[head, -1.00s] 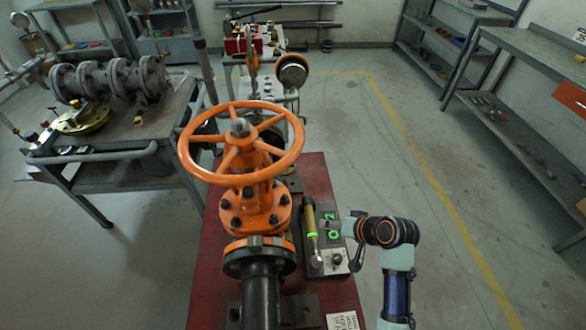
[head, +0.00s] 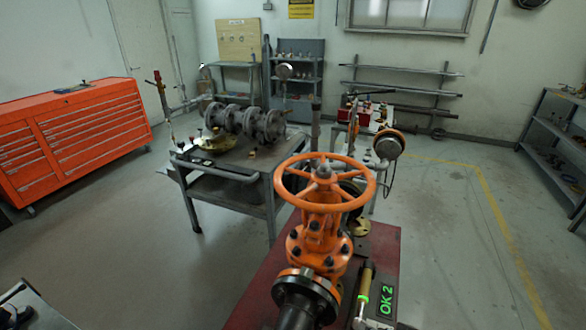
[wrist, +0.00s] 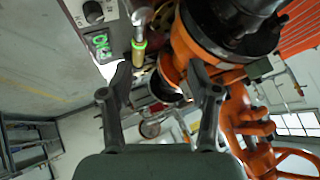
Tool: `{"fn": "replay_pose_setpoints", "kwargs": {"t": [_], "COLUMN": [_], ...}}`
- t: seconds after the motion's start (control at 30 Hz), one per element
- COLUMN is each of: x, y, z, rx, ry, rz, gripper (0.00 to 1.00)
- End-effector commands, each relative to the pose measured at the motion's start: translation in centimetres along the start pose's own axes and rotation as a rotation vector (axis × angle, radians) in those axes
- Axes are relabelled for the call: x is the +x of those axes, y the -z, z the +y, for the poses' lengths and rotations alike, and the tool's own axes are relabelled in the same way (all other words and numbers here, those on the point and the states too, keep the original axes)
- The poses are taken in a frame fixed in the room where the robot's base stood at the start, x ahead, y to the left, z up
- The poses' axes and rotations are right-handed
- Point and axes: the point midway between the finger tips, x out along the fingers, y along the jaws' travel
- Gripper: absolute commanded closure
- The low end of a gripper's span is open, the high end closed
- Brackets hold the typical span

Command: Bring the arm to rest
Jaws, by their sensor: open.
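My gripper (wrist: 162,95) shows in the wrist view with its two dark fingers spread apart and nothing between them. Beyond the fingertips is the orange gate valve (wrist: 180,50) with its dark flange at the upper right. A small panel with a green lit display (wrist: 101,43) and a brass cylinder with a green band (wrist: 139,42) lie beyond the left finger. In the head view the orange valve with its handwheel (head: 325,182) stands upright on the red bench (head: 262,285). The arm and gripper are out of the head view.
The panel reading OK 2 (head: 387,301) sits right of the valve. A grey cart (head: 232,163) with flanged pipework (head: 245,122) stands behind to the left. An orange drawer cabinet (head: 85,135) is at the far left. The floor (head: 450,240) on the right is clear.

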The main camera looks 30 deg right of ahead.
Motion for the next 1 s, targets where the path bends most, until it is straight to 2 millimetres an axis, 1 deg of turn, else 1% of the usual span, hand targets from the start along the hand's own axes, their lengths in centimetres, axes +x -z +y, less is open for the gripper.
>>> {"fn": "replay_pose_setpoints", "kwargs": {"t": [0.03, 0.07, 0.1, 0.17, 0.2, 0.27, 0.3, 0.37, 0.4, 0.47, 0.5, 0.57, 0.6, 0.67, 0.7, 0.73, 0.77, 0.8, 0.97, 1.0], "x": [0.1, 0.0, -0.1, -0.5, -0.9, -1.9, -2.7, -4.2, -5.2, -6.9, -8.1, -9.8, -11.1, -13.0, -14.4, -15.7, -16.8, -17.6, -21.3, -22.4], "y": [-0.5, -0.7, -1.0, -1.6, -2.2, -3.2, -4.1, -5.4, -6.4, -7.8, -8.7, -10.0, -10.9, -12.2, -13.1, -12.7, -11.3, -10.5, -7.5, -6.6], "z": [-2.3, -3.7, -5.7, -9.0, -11.3, -15.1, -17.7, -21.2, -23.4, -26.2, -27.8, -30.0, -31.3, -33.1, -34.2, -34.9, -35.3, -35.7, -37.6, -38.1], "rx": [-0.048, -0.079, -0.121, -0.191, -0.241, -0.32, -0.373, -0.448, -0.493, -0.552, -0.587, -0.633, -0.662, -0.702, -0.727, -0.734, -0.728, -0.726, -0.724, -0.724], "ry": [0.011, 0.016, 0.024, 0.04, 0.054, 0.078, 0.097, 0.128, 0.148, 0.181, 0.202, 0.235, 0.258, 0.293, 0.319, 0.325, 0.317, 0.314, 0.313, 0.312], "rz": [0.001, 0.006, 0.014, 0.027, 0.039, 0.063, 0.081, 0.111, 0.131, 0.162, 0.182, 0.211, 0.231, 0.26, 0.28, 0.29, 0.287, 0.286, 0.284, 0.284], "gripper": [0.39, 0.39, 0.39, 0.39, 0.39, 0.39, 0.39, 0.39, 0.39, 0.39, 0.39, 0.39, 0.39, 0.39, 0.39, 0.39, 0.39, 0.39, 0.39, 0.39]}}
